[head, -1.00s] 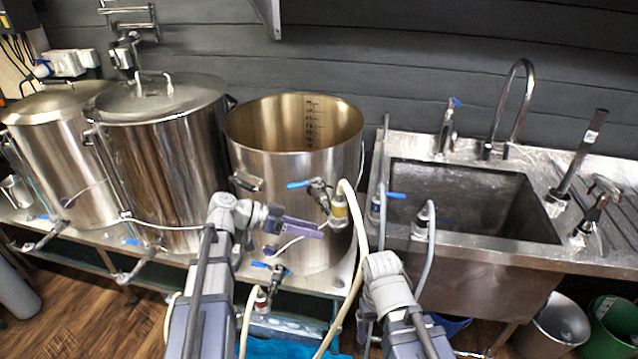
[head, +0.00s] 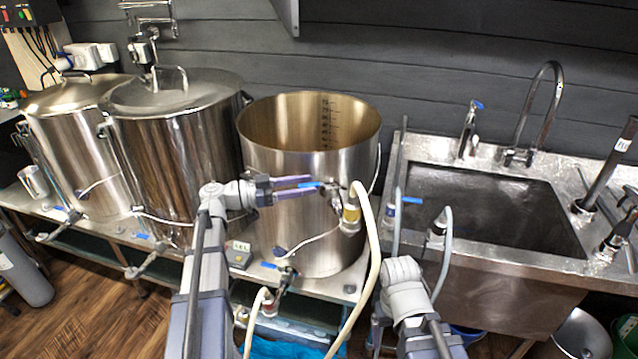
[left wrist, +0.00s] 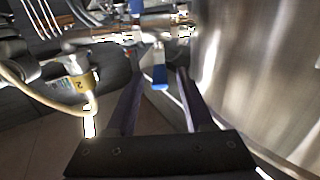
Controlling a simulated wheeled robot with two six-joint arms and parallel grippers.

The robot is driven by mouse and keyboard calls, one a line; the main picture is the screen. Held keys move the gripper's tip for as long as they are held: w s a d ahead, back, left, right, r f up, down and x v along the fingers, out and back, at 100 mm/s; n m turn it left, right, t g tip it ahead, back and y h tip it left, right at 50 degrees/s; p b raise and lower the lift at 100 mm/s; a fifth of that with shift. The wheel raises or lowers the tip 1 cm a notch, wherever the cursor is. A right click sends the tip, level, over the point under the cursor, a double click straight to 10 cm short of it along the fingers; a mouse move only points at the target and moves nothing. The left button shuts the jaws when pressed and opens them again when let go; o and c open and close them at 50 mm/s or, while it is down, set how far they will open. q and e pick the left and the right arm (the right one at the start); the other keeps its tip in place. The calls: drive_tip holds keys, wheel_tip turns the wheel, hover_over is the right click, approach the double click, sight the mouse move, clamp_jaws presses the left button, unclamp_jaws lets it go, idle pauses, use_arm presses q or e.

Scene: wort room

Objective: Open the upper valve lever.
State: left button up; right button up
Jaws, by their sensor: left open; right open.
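The upper valve (head: 335,192) sits on the front of the open steel kettle (head: 300,165), with a blue lever (head: 310,185) pointing left. My left gripper (head: 305,187) is open, its two purple fingers reaching right toward the valve, one on each side of the lever in the picture. In the left wrist view the blue lever (left wrist: 159,77) shows between the open fingertips, with a visible gap on both sides; contact cannot be seen. My right arm stands at the lower right of the head view; its gripper fingers are not visible.
A cream hose (head: 371,250) with a yellow-banded fitting (head: 351,214) hangs from the upper valve. A lower valve with a blue lever (head: 270,265) is below. Two lidded kettles stand left. A sink (head: 480,205) is at right.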

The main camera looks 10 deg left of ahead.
sight(319, 183)
use_arm(q)
drive_tip(key=shift+x, duration=2.15)
clamp_jaws()
